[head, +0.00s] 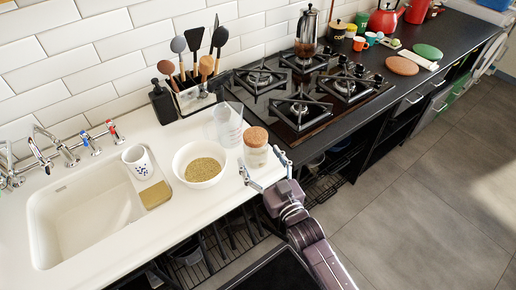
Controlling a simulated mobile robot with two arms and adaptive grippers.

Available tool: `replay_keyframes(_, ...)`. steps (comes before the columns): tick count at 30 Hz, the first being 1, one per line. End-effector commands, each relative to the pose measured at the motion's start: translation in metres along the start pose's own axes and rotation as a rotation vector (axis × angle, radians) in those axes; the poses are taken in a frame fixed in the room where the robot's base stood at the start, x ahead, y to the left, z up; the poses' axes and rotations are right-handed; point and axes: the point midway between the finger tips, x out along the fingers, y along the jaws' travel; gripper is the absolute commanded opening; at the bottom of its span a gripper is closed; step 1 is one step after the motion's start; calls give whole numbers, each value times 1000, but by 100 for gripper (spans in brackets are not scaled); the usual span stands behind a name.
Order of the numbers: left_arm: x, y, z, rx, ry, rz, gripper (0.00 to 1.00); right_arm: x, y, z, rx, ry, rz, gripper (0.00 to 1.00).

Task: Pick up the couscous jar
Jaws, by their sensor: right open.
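The couscous jar (256,157) is a clear glass jar with a round cork lid, standing upright on the white counter near its front edge. It looks partly filled with pale grains. My right gripper (264,165) reaches in from the front, low at the counter edge. It is open, with one finger toward the jar's left front and the other toward its right. I cannot tell whether the fingers touch the glass. My left gripper is not in view.
A white bowl of grains (203,169) stands just left of the jar, and a clear measuring cup (228,125) stands behind. The gas hob (305,88) is to the right. A patterned mug (137,161) and sponge (155,195) lie farther left by the sink (80,222).

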Motion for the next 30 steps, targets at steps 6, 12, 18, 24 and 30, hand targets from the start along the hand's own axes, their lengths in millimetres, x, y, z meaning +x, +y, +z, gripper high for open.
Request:
replay_keyframes(6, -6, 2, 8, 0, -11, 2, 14, 32, 0, -4, -1, -1, 1, 74)
replay_keyframes(12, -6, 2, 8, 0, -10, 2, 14, 36, -2, -5, -4, 1, 1, 74)
replay_keyframes(18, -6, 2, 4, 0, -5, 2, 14, 35, -3, -5, -5, 1, 1, 64)
replay_keyframes(24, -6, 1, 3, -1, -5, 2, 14, 35, -3, -5, -5, 1, 1, 42)
replay_keyframes(30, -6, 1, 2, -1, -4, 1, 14, 35, -3, -5, -5, 1, 1, 20)
